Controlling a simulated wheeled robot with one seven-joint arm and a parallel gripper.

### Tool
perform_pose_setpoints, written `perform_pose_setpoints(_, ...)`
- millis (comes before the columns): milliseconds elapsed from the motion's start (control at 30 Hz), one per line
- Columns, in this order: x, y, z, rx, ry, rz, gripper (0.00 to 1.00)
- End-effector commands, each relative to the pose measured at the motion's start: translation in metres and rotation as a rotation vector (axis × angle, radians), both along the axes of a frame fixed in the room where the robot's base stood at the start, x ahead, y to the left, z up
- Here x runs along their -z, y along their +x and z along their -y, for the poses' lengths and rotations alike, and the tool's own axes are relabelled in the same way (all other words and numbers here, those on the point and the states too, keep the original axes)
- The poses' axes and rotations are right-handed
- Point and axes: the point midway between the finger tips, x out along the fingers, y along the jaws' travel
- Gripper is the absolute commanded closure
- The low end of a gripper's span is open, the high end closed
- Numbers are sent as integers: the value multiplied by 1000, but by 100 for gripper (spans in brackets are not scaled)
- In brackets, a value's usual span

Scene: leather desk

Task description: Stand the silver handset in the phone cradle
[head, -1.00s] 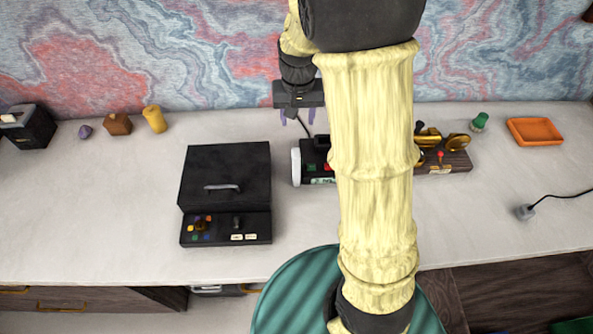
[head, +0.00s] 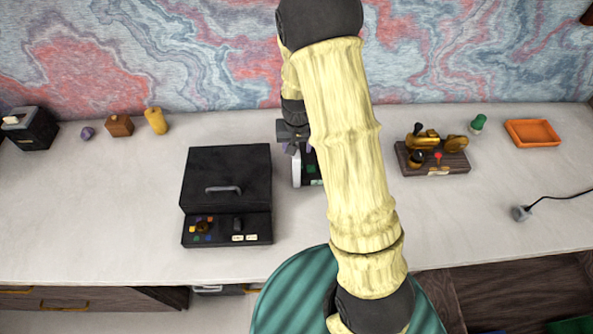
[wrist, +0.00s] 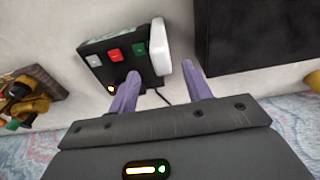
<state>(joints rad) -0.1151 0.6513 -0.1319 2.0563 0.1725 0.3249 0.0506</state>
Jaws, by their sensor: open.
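A pale, rounded slab (head: 297,169), which looks like the silver handset, stands at the left side of a black unit with coloured buttons (head: 313,170), mostly hidden behind my arm. In the wrist view the slab (wrist: 160,46) adjoins the black unit (wrist: 115,55); I cannot tell whether they are joined or whether this unit is the phone cradle. My gripper (head: 292,149) is just above and behind the slab. It is open: in the wrist view its purple fingers (wrist: 161,72) are apart, with the slab's near end appearing between them and nothing held.
A black lidded box (head: 226,180) stands left of the slab. A brass device on a wooden base (head: 435,160) is to the right. An orange tray (head: 533,132), a grey plug (head: 521,213) and a dark box (head: 30,130) lie farther out. The front right desktop is clear.

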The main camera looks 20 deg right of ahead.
Motion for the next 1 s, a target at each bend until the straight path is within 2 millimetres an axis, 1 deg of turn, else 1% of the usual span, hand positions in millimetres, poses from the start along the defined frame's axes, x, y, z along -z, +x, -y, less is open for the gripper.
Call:
perform_pose_setpoints(233,0,0,0,0,0,1,51)
perform_pose_setpoints(333,3,0,0,0,0,-1,51)
perform_pose_setpoints(467,15,1,-1,0,0,-3,51)
perform_pose_setpoints(700,44,4,-1,1,0,-3,51)
perform_pose_setpoints(833,51,5,-1,0,0,0,51)
perform_pose_setpoints(1000,52,6,-1,0,0,1,51)
